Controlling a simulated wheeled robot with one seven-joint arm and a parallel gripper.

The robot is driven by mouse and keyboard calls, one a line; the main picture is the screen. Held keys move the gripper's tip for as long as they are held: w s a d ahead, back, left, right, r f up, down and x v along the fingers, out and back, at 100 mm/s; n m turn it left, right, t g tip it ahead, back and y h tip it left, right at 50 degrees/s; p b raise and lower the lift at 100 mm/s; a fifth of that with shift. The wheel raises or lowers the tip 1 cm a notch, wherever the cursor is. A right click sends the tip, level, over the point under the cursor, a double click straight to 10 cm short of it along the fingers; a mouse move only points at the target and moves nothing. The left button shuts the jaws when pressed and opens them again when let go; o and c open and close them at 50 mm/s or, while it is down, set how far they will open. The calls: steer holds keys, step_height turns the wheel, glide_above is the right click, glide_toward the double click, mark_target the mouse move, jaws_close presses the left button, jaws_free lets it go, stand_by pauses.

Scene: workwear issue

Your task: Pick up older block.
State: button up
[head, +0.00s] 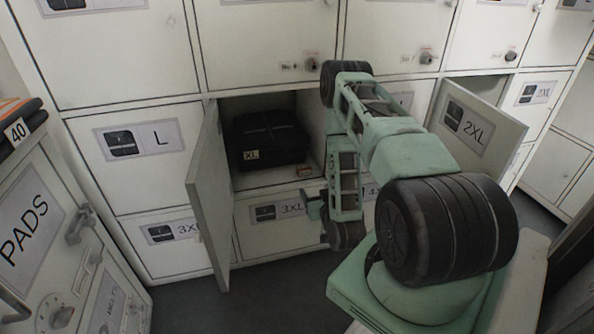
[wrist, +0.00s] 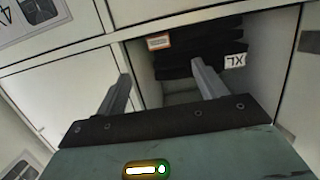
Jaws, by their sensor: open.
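I cannot tell for sure which thing is the older block. A small orange and white item (head: 303,170) sits at the front right of the open locker compartment. It also shows in the wrist view (wrist: 158,43), where I cannot tell a block from a label. A dark folded stack (head: 268,140) with an XL tag lies beside it, farther in; the tag shows upside down in the wrist view. My gripper (wrist: 162,85) is open, with nothing between its fingers, and points towards the compartment. In the head view my arm hides most of it.
The open compartment's door (head: 209,190) swings out on the left. Shut lockers surround the compartment. A PADS cabinet (head: 45,215) stands at the left. Dark floor lies clear in front.

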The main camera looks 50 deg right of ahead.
mark_target(305, 171)
steer(key=b+x, duration=0.2)
steer(key=x, duration=0.8)
steer(key=shift+r, duration=0.15)
steer(key=shift+b+x, duration=1.35)
steer(key=shift+x, duration=1.8)
steer(key=shift+s+d+r, duration=0.1)
steer(key=shift+r, duration=0.05)
steer(key=c, duration=1.1)
